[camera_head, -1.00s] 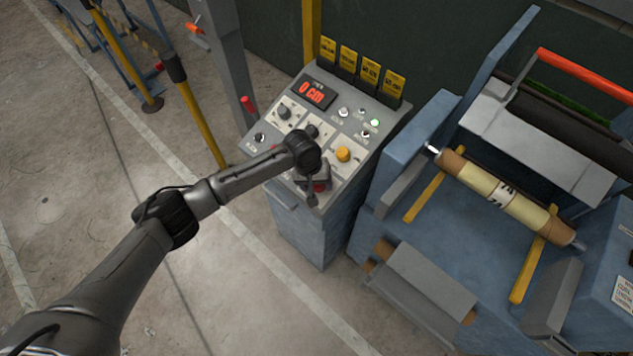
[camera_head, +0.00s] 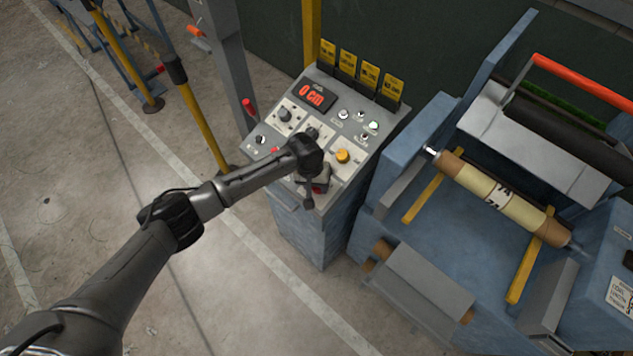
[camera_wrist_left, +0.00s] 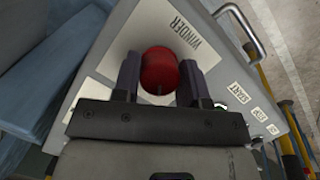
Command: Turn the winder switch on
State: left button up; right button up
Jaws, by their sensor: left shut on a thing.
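The winder switch is a round red knob (camera_wrist_left: 160,66) on a pale plate lettered WINDER (camera_wrist_left: 183,38), seen in the left wrist view. My left gripper (camera_wrist_left: 158,80) has one finger on each side of the knob and is shut on it. In the head view my left gripper (camera_head: 314,184) is over the near edge of the sloped control panel (camera_head: 338,192). How far the knob is turned cannot be told. My right gripper is in neither view.
The panel's display (camera_head: 317,95) reads 0 cm. A yellow knob (camera_head: 342,156) and a dark knob (camera_head: 285,115) sit near my gripper. The blue winding machine (camera_head: 400,160), holding a cardboard roll (camera_head: 490,190), stands to the right. Open floor (camera_head: 90,200) lies left.

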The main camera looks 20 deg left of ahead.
pick_arm(q)
jog(key=m+y+p, duration=0.1)
jog(key=m+p, duration=0.2)
jog(key=shift+r, duration=0.2)
jog(key=m+y+p, duration=0.1)
jog(key=m+p, duration=0.1)
jog(key=m, duration=0.2)
jog(key=shift+m+p, duration=0.3)
jog(key=shift+m, duration=0.1)
jog(key=m+t+y+p, duration=0.1)
jog(key=m+p, duration=0.1)
jog(key=m, duration=0.2)
jog(key=shift+f, duration=0.1)
jog(key=m+t+p, duration=0.1)
jog(key=m, duration=0.2)
jog(key=shift+d+y, duration=0.1)
jog(key=shift+y, duration=0.2)
jog(key=shift+f+m, duration=0.1)
jog(key=shift+m, duration=0.2)
jog(key=o, duration=0.9)
